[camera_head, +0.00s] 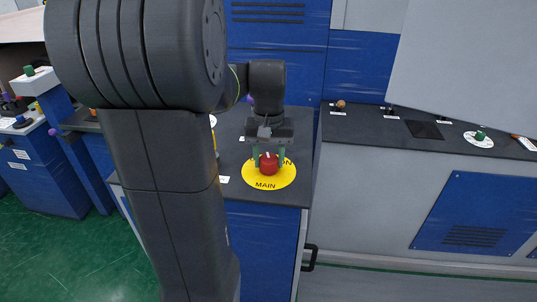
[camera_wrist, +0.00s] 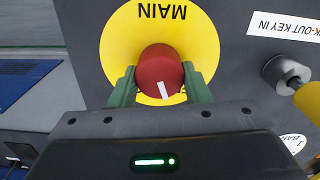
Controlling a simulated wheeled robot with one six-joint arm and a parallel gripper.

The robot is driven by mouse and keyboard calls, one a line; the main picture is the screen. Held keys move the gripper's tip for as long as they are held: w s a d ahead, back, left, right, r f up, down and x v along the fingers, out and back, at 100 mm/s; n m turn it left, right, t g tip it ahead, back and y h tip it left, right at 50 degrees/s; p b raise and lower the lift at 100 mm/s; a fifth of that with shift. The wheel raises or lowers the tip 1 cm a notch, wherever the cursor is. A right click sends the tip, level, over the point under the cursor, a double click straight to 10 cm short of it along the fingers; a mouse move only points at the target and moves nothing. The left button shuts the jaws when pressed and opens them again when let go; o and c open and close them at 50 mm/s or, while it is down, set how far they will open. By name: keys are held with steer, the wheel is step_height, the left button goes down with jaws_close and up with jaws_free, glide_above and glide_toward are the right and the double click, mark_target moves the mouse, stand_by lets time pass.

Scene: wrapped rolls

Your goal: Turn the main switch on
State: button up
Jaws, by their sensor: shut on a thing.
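The main switch is a red round knob (camera_head: 269,164) on a yellow disc (camera_head: 262,182) lettered MAIN, on a dark counter top. Part of the word ON shows at the disc's far side in the head view. In the wrist view the red knob (camera_wrist: 159,70) has a white pointer mark on its near edge, and the yellow disc (camera_wrist: 120,40) surrounds it. My gripper (camera_head: 269,157) reaches down from above. Its green fingers (camera_wrist: 160,85) are shut on the red knob, one on each side. The disc's lettering nearest my gripper is hidden in the wrist view.
A metal key cylinder (camera_wrist: 287,72) with a LOCK-OUT KEY IN label stands beside the disc, close to a yellow part (camera_wrist: 308,98). Green floor (camera_head: 80,260) is open at the lower left.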

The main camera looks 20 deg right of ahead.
mark_target(270, 157)
steer(key=m+p, duration=0.1)
steer(key=m, duration=0.5)
steer(key=shift+d+r, duration=0.1)
steer(key=m+p, duration=0.1)
steer(key=m, duration=0.5)
steer(key=shift+s+m, duration=0.15)
steer(key=shift+m, duration=0.15)
stand_by(0.3)
steer(key=o, duration=1)
step_height(270, 157, up, 14)
steer(key=shift+f, duration=0.25)
